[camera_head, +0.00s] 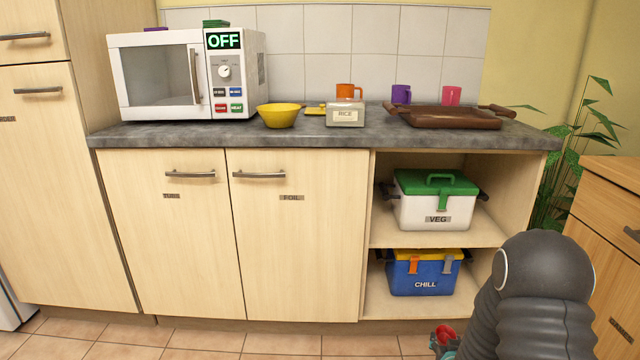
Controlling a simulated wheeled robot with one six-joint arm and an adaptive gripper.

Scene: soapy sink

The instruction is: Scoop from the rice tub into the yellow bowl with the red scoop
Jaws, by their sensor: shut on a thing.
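The yellow bowl (280,116) stands on the grey counter, right of the microwave. The rice tub (345,116), a small clear box with a RICE label, stands right of the bowl with a gap between them. My gripper (443,347) shows only in part at the bottom edge, low in front of the cabinets and well away from the bowl and tub. It is shut on a red thing, the red scoop (445,333), of which only a small part shows. The rest of the scoop and the fingers are hidden or cut off. The contents of bowl and tub cannot be made out.
A white microwave (160,75) reading OFF stands at the left. VEG (432,205) and CHILL (425,275) boxes fill the open shelves.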

